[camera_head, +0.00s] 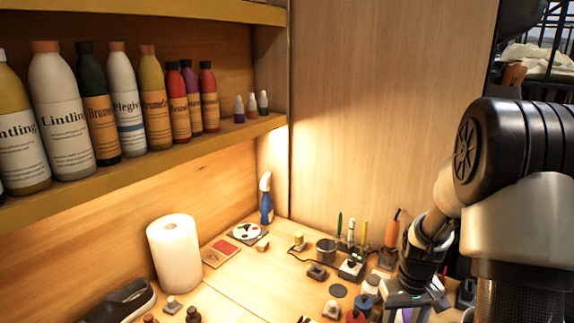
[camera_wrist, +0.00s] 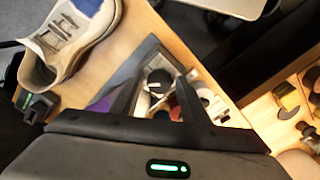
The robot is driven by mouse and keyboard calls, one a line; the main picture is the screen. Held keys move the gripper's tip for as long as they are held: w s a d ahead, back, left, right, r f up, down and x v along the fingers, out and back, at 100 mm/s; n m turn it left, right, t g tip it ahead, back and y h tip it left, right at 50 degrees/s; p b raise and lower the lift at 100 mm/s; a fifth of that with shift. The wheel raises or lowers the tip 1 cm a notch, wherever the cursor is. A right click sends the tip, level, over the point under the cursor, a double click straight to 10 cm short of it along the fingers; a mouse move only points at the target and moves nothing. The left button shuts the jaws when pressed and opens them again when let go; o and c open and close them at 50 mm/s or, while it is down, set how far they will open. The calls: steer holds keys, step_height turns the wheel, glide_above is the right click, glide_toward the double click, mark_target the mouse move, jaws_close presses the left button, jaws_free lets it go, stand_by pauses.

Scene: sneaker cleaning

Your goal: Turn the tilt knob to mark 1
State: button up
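I cannot pick out the tilt knob or its marks for certain in either view. My gripper (camera_wrist: 158,92) shows in the wrist view with its two dark fingers apart and nothing clearly held between them. Small round white, dark and red things show beyond and between the fingers, too small to tell apart. A light sneaker (camera_wrist: 72,38) with a blue patch is at the upper left of the wrist view, beside a black clamp-like part (camera_wrist: 40,106). In the head view my gripper (camera_head: 408,298) is low over the right side of the bench, partly hidden by my arm.
A paper towel roll (camera_head: 174,254), a dark shoe (camera_head: 124,303) and a blue spray bottle (camera_head: 266,200) stand on the left and back of the bench. Several small tools and jars crowd the bench by my arm. A shelf (camera_head: 150,165) of bottles hangs above.

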steer(key=shift+r+p, duration=1.8)
steer(key=shift+r, duration=0.7)
steer(key=shift+r, duration=0.3)
steer(key=s+a+r+t+p, duration=0.1)
steer(key=s+a+r, duration=0.3)
steer(key=r, duration=0.5)
steer(key=s+a+r+t+p, duration=0.2)
steer(key=s+a+r, duration=0.2)
steer(key=s+r, duration=0.3)
steer(key=s+a+r+t+p, duration=0.1)
steer(key=s+a+r, duration=0.3)
steer(key=r, duration=0.7)
steer(key=shift+s+a+r+m+t+p, duration=0.3)
steer(key=shift+s+r+t, duration=0.1)
steer(key=shift+s+t, duration=0.45)
